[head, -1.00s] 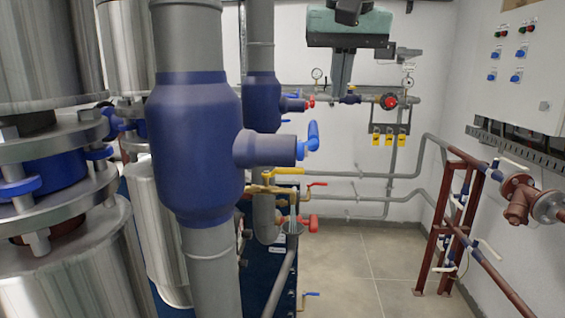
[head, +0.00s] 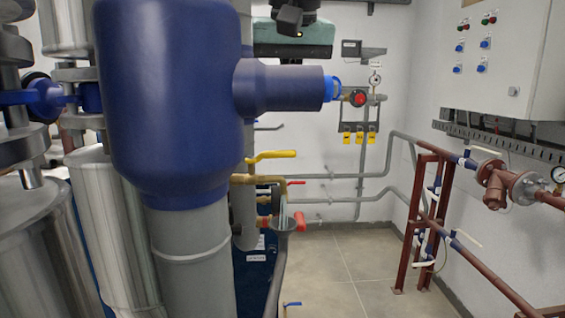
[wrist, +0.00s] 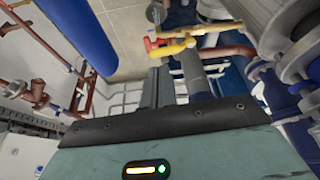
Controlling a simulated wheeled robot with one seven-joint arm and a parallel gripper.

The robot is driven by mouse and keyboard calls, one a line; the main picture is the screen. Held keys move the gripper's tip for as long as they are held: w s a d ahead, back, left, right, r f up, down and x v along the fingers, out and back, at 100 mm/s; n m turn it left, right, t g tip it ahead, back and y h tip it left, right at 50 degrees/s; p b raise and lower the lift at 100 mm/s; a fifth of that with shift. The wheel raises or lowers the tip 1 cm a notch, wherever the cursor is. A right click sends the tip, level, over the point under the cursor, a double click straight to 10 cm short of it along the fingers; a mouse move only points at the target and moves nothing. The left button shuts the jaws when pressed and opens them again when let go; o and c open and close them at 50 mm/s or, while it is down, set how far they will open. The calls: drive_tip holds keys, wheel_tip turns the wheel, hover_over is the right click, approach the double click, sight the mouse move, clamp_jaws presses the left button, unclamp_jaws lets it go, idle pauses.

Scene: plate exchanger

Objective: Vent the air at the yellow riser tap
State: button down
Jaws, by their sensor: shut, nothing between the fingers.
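The yellow lever (head: 270,156) of the riser tap lies roughly level above its brass body (head: 243,179), pointing right. The yellow lever also shows in the wrist view (wrist: 174,47), just beyond my fingers. My gripper (wrist: 164,70) is shut and empty, apart from the lever as far as I can tell. In the head view its teal hand (head: 294,36) is at the top, and the blue fitting hides the fingers.
The large blue fitting (head: 170,100) with its side stub fills the left. A red handle (head: 300,221) is beside the funnel. Brown pipework (head: 425,210) and a white control cabinet (head: 500,60) stand along the right wall. The tiled floor (head: 345,260) between is clear.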

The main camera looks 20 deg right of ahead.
sight(271, 156)
drive_tip(key=a+x, duration=0.1)
drive_tip(key=x, duration=0.9)
drive_tip(key=shift+d+f+p, duration=0.3)
drive_tip(key=shift+d+f, duration=0.1)
drive_tip(key=shift+d, duration=0.05)
drive_tip(key=shift+w, duration=0.1)
